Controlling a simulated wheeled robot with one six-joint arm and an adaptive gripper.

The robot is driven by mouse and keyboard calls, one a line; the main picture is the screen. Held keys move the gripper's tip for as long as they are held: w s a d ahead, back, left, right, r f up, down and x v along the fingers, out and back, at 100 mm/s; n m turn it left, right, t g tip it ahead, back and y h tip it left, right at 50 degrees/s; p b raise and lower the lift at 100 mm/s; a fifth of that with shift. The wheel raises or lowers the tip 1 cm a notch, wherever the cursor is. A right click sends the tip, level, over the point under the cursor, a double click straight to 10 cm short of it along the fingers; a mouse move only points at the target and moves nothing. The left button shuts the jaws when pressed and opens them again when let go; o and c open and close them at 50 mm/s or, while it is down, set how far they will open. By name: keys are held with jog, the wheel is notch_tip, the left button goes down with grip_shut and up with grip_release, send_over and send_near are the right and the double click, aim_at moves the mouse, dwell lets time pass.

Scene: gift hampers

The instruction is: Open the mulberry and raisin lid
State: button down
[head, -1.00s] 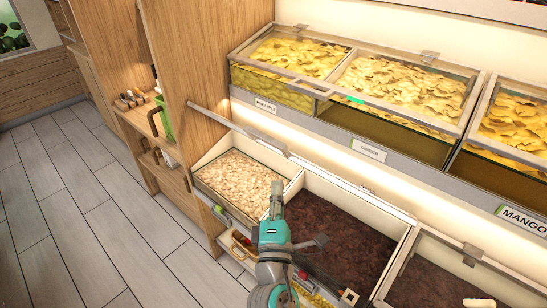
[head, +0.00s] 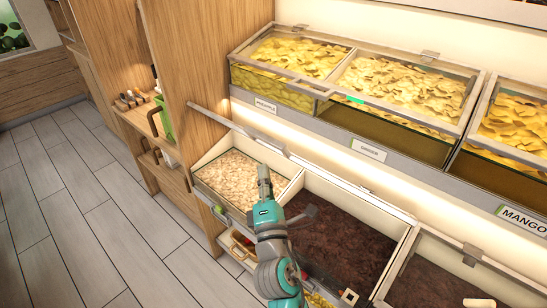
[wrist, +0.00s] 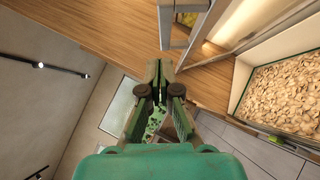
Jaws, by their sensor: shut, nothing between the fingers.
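The mulberry and raisin bin is the lower left pair of compartments in the head view. Pale mulberries (head: 232,172) fill the left one and dark raisins (head: 345,235) the right one; the mulberries also show in the wrist view (wrist: 285,95). A metal rail of the lid (head: 235,124) runs above the back of the bin. The lid appears raised, as both compartments look uncovered from above; its glass is hard to make out. My gripper (head: 263,168) is shut and empty, in front of the mulberries in the picture, apart from the rail. Its closed fingers show in the wrist view (wrist: 160,65).
Upper bins with yellow dried fruit (head: 395,88) stand behind, under glass lids. A wooden side panel (head: 205,60) is at the left. Another lidded bin (head: 435,275) is at the lower right. Open floor (head: 75,200) lies to the left.

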jog(key=shift+w+d+r, duration=0.35)
jog(key=shift+w+r, duration=0.05)
jog(key=shift+w, duration=0.2)
jog(key=shift+w+d+r, duration=0.3)
jog(key=shift+w+r, duration=0.05)
jog(key=shift+w, duration=0.3)
jog(key=shift+w+d+r, duration=0.35)
jog(key=shift+w+r, duration=0.05)
jog(key=shift+w, duration=0.2)
jog(key=shift+w+r, duration=0.1)
jog(key=shift+r, duration=0.05)
jog(key=w+d+r+m+g+h, duration=0.2)
jog(key=w+d+r+m, duration=0.3)
jog(key=w+d+r, duration=0.3)
jog(key=shift+w+d+r+g, duration=0.15)
jog(key=shift+w+r+g, duration=0.4)
jog(key=shift+w+g, duration=0.55)
jog(key=shift+w, duration=0.1)
